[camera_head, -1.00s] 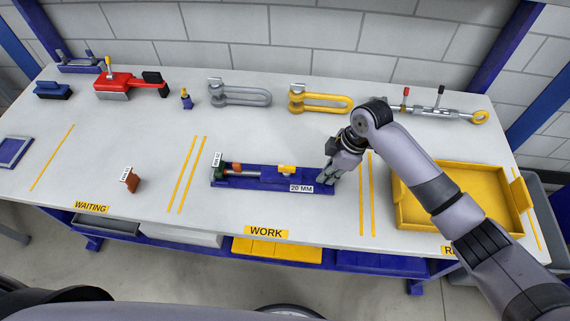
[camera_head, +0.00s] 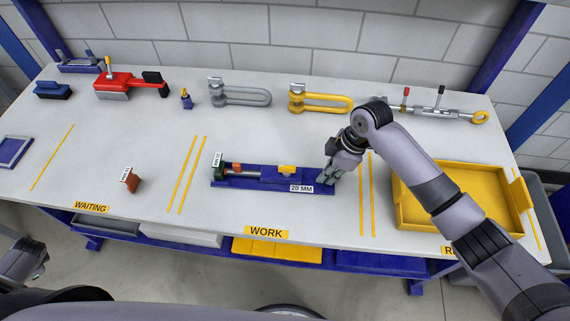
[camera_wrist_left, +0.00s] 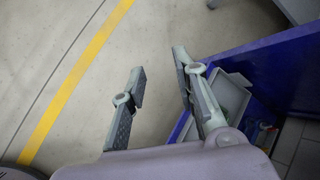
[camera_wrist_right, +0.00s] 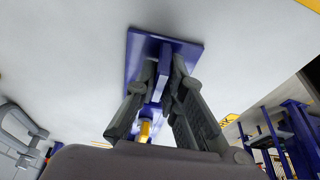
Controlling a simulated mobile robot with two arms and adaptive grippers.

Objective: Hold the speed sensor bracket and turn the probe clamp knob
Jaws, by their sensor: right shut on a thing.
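The blue speed sensor bracket (camera_head: 262,182) lies in the WORK zone, with a "20 MM" label on its front. A dark green knob (camera_head: 218,172) with a white tag is at its left end, beside a red-brown part and a grey rod. A yellow piece (camera_head: 287,169) sits near its middle. My right gripper (camera_head: 327,179) is shut on the bracket's right end; the right wrist view shows its fingers around a raised blue part (camera_wrist_right: 164,62). My left gripper (camera_head: 22,268) is low at the left, off the table; the left wrist view shows its fingers (camera_wrist_left: 158,64) apart and empty.
A red-brown tagged block (camera_head: 131,181) stands in the WAITING zone. A yellow tray (camera_head: 408,216) is at the right. Red (camera_head: 118,88), grey (camera_head: 240,95) and yellow (camera_head: 322,100) hardware lines the back.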

